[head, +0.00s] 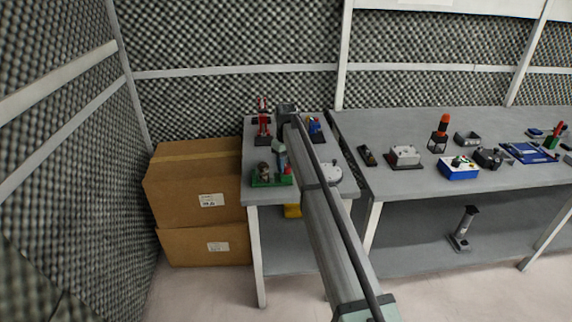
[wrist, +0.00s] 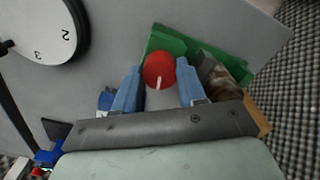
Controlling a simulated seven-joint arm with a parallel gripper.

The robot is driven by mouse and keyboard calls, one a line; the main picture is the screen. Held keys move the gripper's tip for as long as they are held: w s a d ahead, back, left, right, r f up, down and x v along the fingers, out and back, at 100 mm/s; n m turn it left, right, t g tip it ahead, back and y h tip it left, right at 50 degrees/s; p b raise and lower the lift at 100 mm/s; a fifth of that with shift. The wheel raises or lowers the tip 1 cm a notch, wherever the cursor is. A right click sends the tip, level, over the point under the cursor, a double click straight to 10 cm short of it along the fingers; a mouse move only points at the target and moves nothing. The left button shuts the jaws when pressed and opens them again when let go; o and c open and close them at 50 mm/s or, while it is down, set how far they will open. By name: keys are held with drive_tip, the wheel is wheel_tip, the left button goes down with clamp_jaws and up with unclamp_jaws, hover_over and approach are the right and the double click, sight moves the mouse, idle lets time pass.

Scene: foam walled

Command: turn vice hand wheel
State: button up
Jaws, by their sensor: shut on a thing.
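The vice has a green base (head: 262,181) and stands near the front left of the small grey table; the green also shows in the wrist view (wrist: 172,42). Its round red hand wheel (wrist: 159,69) has a pale line on its face, and it shows as a small red spot in the head view (head: 288,169). My gripper (wrist: 160,73) has its two blue fingers on either side of the hand wheel and is shut on it. In the head view my arm hides part of the table, and the fingertips are hard to make out.
A white dial with numerals (wrist: 39,28) stands beside the vice, also in the head view (head: 331,174). A red device (head: 263,118) stands behind. Cardboard boxes (head: 195,190) fill the left side. A longer bench (head: 400,184) with several devices is at right.

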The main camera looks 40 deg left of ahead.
sight(286, 166)
drive_tip(key=m, duration=0.4)
drive_tip(key=shift+m, duration=0.3)
drive_tip(key=m, duration=0.4)
drive_tip(key=shift+m, duration=0.3)
drive_tip(key=o, duration=1.1)
drive_tip(key=shift+c, duration=0.2)
wheel_tip(286, 166, up, 14)
drive_tip(key=shift+f, duration=0.1)
idle(0.3)
